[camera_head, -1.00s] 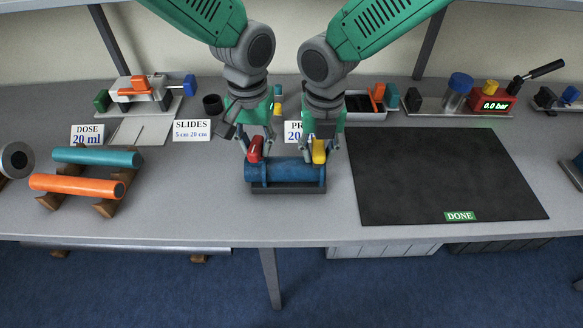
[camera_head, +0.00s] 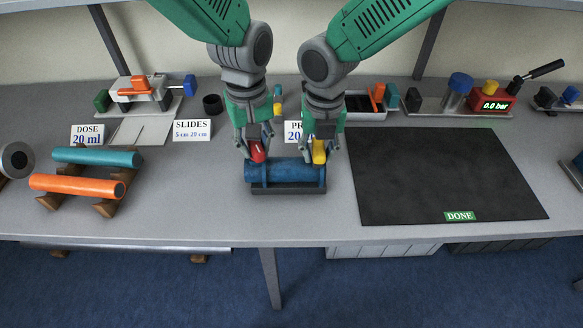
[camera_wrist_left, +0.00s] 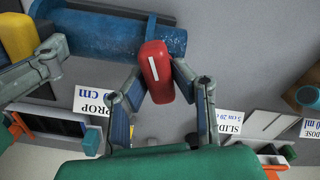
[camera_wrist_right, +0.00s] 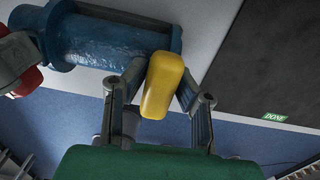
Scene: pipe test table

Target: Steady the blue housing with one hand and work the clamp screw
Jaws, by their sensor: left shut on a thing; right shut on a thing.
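The blue housing (camera_head: 285,174) lies lengthwise in a dark cradle (camera_head: 290,189) at the middle of the table. A red piece (camera_head: 258,152) stands at its left end, with a white stripe visible in the left wrist view (camera_wrist_left: 153,68). My left gripper (camera_head: 256,147) is shut on the red piece. A yellow piece (camera_head: 319,153) stands at the housing's right end. My right gripper (camera_head: 320,147) is shut on the yellow piece, which also shows between the fingers in the right wrist view (camera_wrist_right: 161,88). I cannot tell which piece is the clamp screw.
A dark mat (camera_head: 445,175) marked DONE lies to the right. Teal (camera_head: 98,157) and orange (camera_head: 75,186) cylinders lie on wooden supports at the left. A PROP sign (camera_head: 293,131) stands close behind my grippers. The table in front of the cradle is clear.

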